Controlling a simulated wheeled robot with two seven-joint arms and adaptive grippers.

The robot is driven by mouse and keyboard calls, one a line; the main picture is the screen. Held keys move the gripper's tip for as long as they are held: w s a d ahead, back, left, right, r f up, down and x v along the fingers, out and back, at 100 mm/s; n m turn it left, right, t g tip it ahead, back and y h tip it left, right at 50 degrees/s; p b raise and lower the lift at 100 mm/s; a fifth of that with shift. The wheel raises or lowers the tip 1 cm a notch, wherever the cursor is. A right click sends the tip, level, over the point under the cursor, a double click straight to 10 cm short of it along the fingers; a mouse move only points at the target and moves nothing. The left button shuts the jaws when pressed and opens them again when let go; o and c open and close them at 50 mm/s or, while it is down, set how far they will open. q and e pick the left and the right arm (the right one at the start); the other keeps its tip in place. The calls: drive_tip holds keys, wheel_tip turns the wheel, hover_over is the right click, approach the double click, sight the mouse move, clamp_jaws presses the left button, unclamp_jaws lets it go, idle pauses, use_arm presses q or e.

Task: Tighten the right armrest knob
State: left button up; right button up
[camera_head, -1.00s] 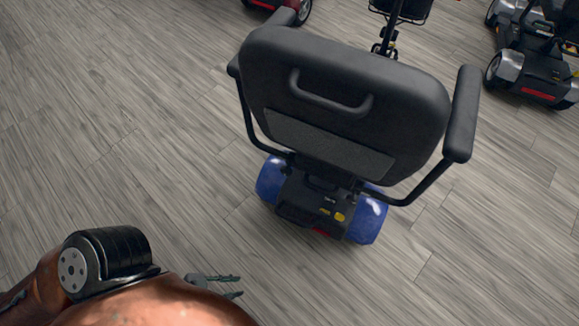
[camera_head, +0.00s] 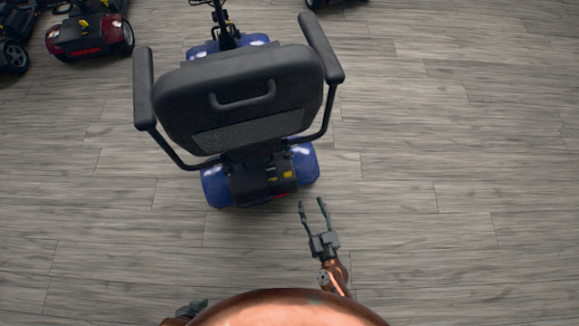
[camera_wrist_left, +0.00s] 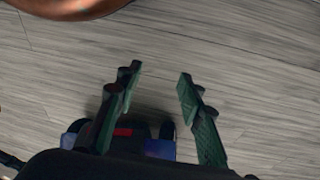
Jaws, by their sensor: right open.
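A scooter with a black seat back (camera_head: 240,95) and blue rear fenders (camera_head: 305,162) stands in the head view, its rear towards me. Its right armrest (camera_head: 320,48) is upright-angled, with a bent black tube (camera_head: 328,112) running down under the seat. I cannot make out the knob. My right gripper (camera_head: 313,202) is open and empty, below and right of the scooter's rear, apart from it. My left gripper is at most a dark sliver at the head view's lower edge. In the left wrist view my left gripper (camera_wrist_left: 159,72) has its fingers apart with nothing between them.
The left armrest (camera_head: 144,88) is on the seat's other side. A red scooter (camera_head: 90,35) stands at the upper left, another dark one at the left edge. The wooden floor (camera_head: 460,150) to the right is clear.

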use_arm(q)
drive_tip(key=s+r+g+p, duration=0.2)
drive_tip(key=s+r, duration=0.2)
drive_tip(key=r, duration=0.2)
use_arm(e)
drive_tip(key=t, duration=0.1)
approach(289, 157)
drive_tip(key=w, duration=0.1)
drive_tip(key=shift+y, duration=0.3)
drive_tip(key=x, duration=0.2)
drive_tip(key=b+x, duration=0.1)
drive_tip(key=x, duration=0.1)
drive_tip(key=b+x, duration=0.1)
drive_tip(key=x, duration=0.2)
drive_tip(key=shift+f, duration=0.4)
drive_tip(key=shift+w+a+r, duration=0.1)
drive_tip(key=shift+w+a, duration=0.05)
drive_tip(key=shift+w, duration=0.25)
use_arm(q)
drive_tip(key=shift+t, duration=0.6)
drive_tip(key=w+f, duration=0.1)
drive_tip(key=w+d+f, duration=0.1)
drive_tip(key=f, duration=0.1)
drive_tip(key=shift+w+d+f, duration=0.2)
drive_tip(key=shift+w+d, duration=0.05)
drive_tip(key=shift+w, duration=0.15)
use_arm(e)
drive_tip(key=c, duration=1.2)
